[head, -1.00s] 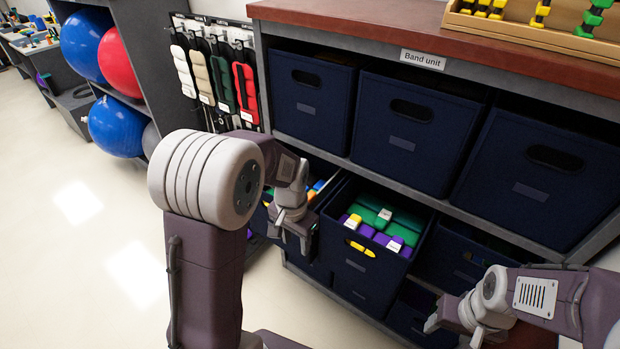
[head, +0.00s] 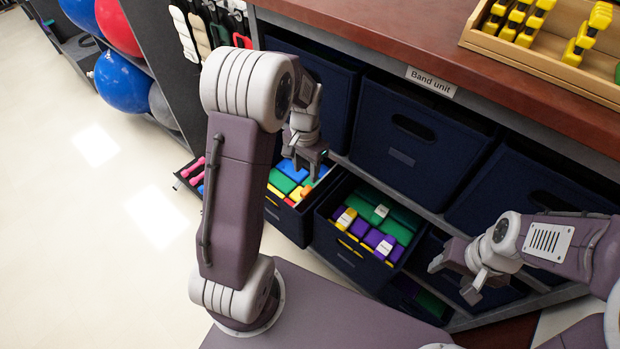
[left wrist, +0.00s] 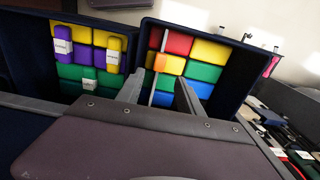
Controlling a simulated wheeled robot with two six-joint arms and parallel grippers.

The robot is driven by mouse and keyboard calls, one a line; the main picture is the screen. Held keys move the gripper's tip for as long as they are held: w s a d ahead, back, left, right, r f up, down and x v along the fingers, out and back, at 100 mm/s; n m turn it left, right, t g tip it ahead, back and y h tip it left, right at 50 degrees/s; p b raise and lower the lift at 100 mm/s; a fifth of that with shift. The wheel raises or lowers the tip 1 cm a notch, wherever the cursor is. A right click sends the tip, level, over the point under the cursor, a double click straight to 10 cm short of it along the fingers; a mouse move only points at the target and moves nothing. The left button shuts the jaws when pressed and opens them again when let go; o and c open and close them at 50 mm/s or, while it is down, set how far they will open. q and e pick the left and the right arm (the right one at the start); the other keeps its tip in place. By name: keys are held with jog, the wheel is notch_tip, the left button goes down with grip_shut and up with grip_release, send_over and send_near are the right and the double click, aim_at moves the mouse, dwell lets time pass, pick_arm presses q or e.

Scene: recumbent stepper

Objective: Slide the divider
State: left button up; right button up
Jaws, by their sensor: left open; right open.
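In the left wrist view, a thin pale upright strip (left wrist: 157,65), which looks like the divider, stands in an open navy bin (left wrist: 222,110) of coloured blocks. Red, yellow, green and blue blocks lie to its right; a narrow row shows to its left. My left gripper (left wrist: 160,92) is open and empty, its fingers appearing on either side of the strip's near end; I cannot tell whether they touch it. In the head view, my left gripper (head: 306,166) is over this bin, and the divider is hard to make out. My right gripper (head: 452,280) is open and empty at the right.
A second open bin (head: 345,262) with purple, yellow and green blocks stands right beside it. Closed navy bins (head: 408,140) fill the shelf above, under a red-brown top (head: 400,45). A low tray with pink dumbbells (head: 192,170) is at the left. The floor left is clear.

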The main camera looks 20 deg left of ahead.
aim_at(306, 189)
pick_arm(q)
jog(key=f, duration=0.1)
jog(key=s+f, duration=0.1)
jog(key=f, duration=0.1)
jog(key=shift+f, duration=0.1)
jog(key=f, duration=0.2)
jog(key=w+f, duration=0.1)
jog(key=f, duration=0.2)
jog(key=shift+w, duration=0.15)
jog(key=shift+f, duration=0.2)
jog(key=shift+s, duration=0.3)
jog(key=shift+w, duration=0.15)
grip_shut()
dwell(0.3)
